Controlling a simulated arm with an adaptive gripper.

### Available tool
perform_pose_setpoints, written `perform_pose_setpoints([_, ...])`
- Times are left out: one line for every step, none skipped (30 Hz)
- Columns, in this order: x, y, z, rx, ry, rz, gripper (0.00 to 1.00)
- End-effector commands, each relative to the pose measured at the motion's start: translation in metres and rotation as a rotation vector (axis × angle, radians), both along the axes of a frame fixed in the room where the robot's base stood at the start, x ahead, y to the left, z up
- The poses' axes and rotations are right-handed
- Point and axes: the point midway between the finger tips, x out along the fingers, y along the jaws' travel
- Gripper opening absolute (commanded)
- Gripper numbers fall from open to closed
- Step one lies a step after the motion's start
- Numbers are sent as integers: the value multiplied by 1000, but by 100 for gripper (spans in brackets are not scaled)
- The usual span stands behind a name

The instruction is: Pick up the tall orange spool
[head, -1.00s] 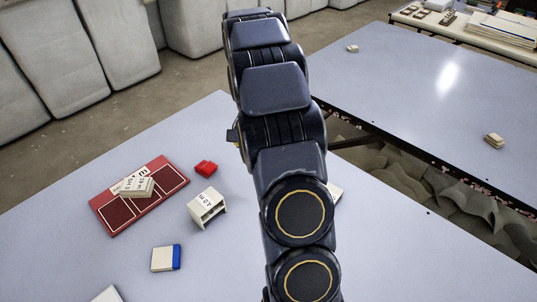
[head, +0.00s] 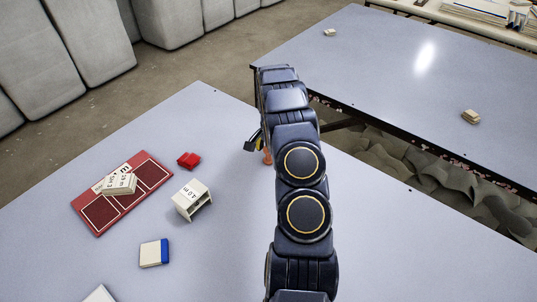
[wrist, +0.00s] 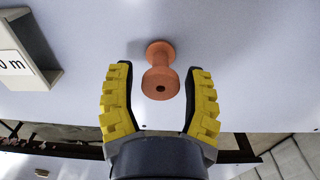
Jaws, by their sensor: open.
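The orange spool (wrist: 160,78) stands on the table in the wrist view, its round end with a dark centre hole facing the camera. A small part of the spool (head: 267,157) shows beside my arm in the head view; the rest is hidden. My gripper (wrist: 160,69) is open, with a yellow-padded finger on each side of the spool and visible gaps between. In the head view, part of my gripper (head: 255,142) shows at the arm's far end.
A white labelled box (head: 190,200), a red block (head: 188,160) and a red board (head: 100,215) with white blocks lie left of my arm. A white-and-blue block (head: 152,253) is nearer. A second table (head: 400,90) stands beyond a gap.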

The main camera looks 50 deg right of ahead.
Motion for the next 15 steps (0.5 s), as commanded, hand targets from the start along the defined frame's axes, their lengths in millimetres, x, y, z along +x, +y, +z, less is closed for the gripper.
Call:
perform_pose_setpoints([-1,0,-9,2,2,1,50])
perform_pose_setpoints([-1,0,-13,2,2,0,50])
perform_pose_setpoints([-1,0,-18,2,2,0,50])
perform_pose_setpoints([-1,1,-20,2,2,0,50])
perform_pose_setpoints([0,1,-22,3,2,0,50])
perform_pose_setpoints([0,1,-23,2,1,0,50])
perform_pose_setpoints([0,1,-23,2,1,0,50])
perform_pose_setpoints([0,1,-23,1,0,0,50])
perform_pose_setpoints([0,1,-23,1,0,0,50])
perform_pose_setpoints([0,1,-23,1,0,0,50])
perform_pose_setpoints([0,1,-22,1,0,0,50])
perform_pose_setpoints([0,1,-22,1,0,0,43])
perform_pose_setpoints([0,1,-22,1,0,0,30])
perform_pose_setpoints([0,1,-22,1,0,0,17])
perform_pose_setpoints([0,1,-22,1,0,1,0])
